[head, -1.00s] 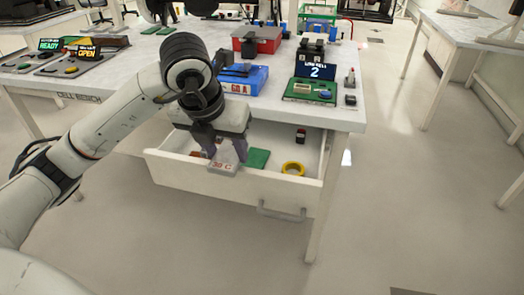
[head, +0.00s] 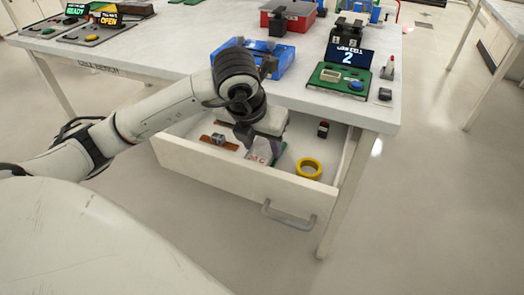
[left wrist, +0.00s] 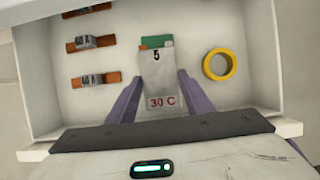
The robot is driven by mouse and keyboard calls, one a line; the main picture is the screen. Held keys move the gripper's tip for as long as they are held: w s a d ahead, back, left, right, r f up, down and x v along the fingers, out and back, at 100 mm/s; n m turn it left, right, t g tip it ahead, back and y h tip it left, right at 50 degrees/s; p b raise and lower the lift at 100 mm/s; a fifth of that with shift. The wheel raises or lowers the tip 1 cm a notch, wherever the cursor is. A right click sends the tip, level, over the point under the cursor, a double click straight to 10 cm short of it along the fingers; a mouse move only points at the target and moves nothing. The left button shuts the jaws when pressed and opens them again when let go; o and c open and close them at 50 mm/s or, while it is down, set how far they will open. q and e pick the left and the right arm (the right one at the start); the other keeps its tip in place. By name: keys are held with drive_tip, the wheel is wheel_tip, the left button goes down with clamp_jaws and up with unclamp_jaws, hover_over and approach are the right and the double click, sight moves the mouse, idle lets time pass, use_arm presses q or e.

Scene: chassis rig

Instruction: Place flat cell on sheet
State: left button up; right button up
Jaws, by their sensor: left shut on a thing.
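The flat cell (left wrist: 160,78) is a grey, flat pouch marked "5" and a red "30 C". My left gripper (left wrist: 158,95) is shut on it, with a purple finger on each side. The cell also shows in the head view (head: 259,152), inside the outline of the open drawer. A green sheet (left wrist: 157,42) shows in the drawer past the cell's far end, mostly hidden by the cell. I cannot tell whether the cell touches the sheet or is above it. My right gripper is not in view.
The open white drawer (head: 240,178) holds a yellow tape ring (head: 308,168) right of the cell and several orange-brown strips with grey blocks (left wrist: 90,42) to its left. The bench top (head: 330,108) overhangs the drawer.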

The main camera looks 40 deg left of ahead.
use_arm(q)
drive_tip(key=shift+f, duration=1.05)
drive_tip(key=shift+f, duration=0.1)
drive_tip(key=o, duration=1.2)
drive_tip(key=shift+p+v, duration=1.05)
drive_tip(key=shift+v, duration=5.05)
